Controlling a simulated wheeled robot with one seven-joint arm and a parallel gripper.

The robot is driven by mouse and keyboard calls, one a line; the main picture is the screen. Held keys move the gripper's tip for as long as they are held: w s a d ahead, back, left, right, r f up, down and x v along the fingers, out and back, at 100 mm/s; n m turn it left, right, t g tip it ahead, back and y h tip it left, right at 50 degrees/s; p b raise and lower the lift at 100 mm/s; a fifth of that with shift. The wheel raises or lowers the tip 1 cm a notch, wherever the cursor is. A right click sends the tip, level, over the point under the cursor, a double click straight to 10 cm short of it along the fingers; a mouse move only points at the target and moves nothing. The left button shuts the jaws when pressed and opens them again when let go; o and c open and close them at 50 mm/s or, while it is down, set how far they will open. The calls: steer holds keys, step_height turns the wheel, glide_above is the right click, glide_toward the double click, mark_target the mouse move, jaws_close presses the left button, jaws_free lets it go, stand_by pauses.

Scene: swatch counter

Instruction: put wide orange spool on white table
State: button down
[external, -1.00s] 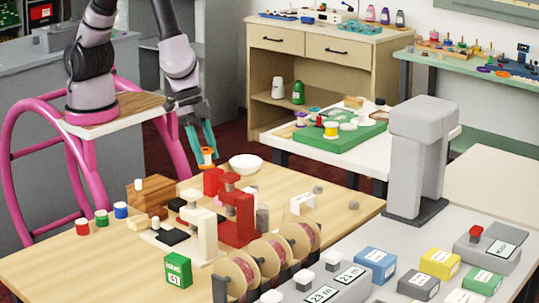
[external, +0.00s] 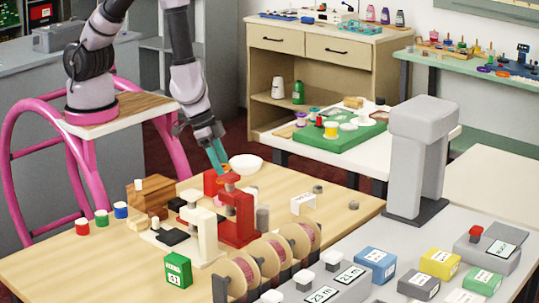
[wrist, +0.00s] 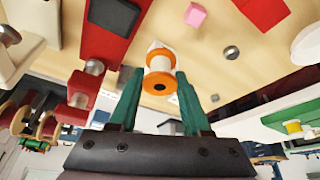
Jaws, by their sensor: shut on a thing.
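An orange spool with a pale winding (wrist: 158,77) sits between the two teal fingers of my gripper (wrist: 157,84) in the wrist view. My gripper is shut on it. In the external view my gripper (external: 219,156) points down over the wooden table, just behind the red clamp-like stand. The spool is hard to make out there, against the red parts. A white table (external: 322,157) stands further back to the right, with a green mat (external: 345,142) on it.
The wooden table (external: 330,215) below my gripper holds a red stand (external: 238,222), a white stand (external: 205,235), a white bowl (external: 246,163) and several small spools. Several spools and a white dish crowd the green mat.

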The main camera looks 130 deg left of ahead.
step_height(320, 180, down, 9)
steer(key=shift+a+f, duration=0.1)
stand_by(0.3)
steer(key=shift+c, duration=1.8)
jaws_free()
steer(key=shift+f, duration=0.15)
